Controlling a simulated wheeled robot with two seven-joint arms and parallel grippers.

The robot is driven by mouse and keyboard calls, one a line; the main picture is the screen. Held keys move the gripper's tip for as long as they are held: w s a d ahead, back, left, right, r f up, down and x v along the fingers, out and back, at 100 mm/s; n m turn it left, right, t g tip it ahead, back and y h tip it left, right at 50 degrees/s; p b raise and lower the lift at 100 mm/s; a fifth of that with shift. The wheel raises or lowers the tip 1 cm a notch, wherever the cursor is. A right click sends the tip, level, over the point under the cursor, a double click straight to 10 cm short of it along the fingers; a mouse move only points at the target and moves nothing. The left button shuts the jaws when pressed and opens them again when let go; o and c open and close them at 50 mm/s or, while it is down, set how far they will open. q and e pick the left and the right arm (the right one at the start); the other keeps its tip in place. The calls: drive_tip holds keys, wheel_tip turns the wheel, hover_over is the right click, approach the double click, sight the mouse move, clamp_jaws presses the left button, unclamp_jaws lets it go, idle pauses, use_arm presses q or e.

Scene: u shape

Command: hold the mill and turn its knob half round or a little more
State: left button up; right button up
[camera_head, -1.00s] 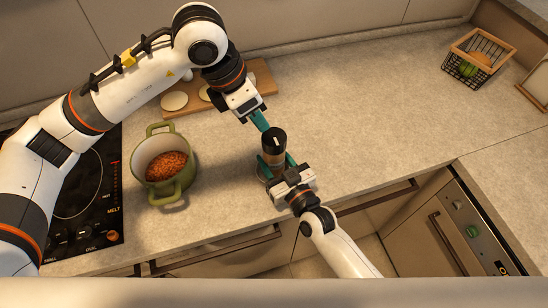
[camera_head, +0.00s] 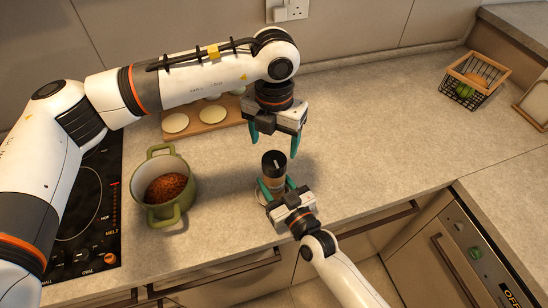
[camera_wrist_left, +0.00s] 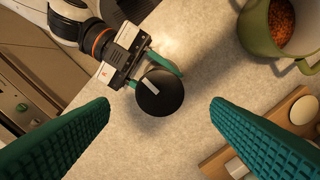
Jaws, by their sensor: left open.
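The mill (camera_head: 273,166) stands upright near the counter's front edge. It has a black knob with a white mark on top and a paler body below. The knob (camera_wrist_left: 160,92) also shows from above in the left wrist view. My right gripper (camera_head: 277,187) has its teal fingers on both sides of the mill's body, closed around it. My left gripper (camera_head: 272,142) is open and empty, fingers pointing down, above the mill and apart from it. In the left wrist view its two fingers spread wide, with the knob between and beyond them.
A green pot (camera_head: 150,186) with reddish-brown food stands left of the mill, beside the black hob (camera_head: 88,215). A wooden board (camera_head: 222,125) with pale round pieces lies behind. A wire basket (camera_head: 470,82) is far right. The counter right of the mill is clear.

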sight(274, 159)
use_arm(q)
wheel_tip(274, 159, down, 7)
idle(0.3)
drive_tip(key=c, duration=1)
drive_tip(key=shift+m, duration=0.4)
drive_tip(key=m, duration=0.5)
drive_tip(key=shift+r+m, duration=0.1)
drive_tip(key=shift+m, duration=0.2)
drive_tip(key=m, duration=1.1)
drive_tip(key=shift+m, duration=0.3)
drive_tip(key=m, duration=0.5)
drive_tip(key=shift+m, duration=0.3)
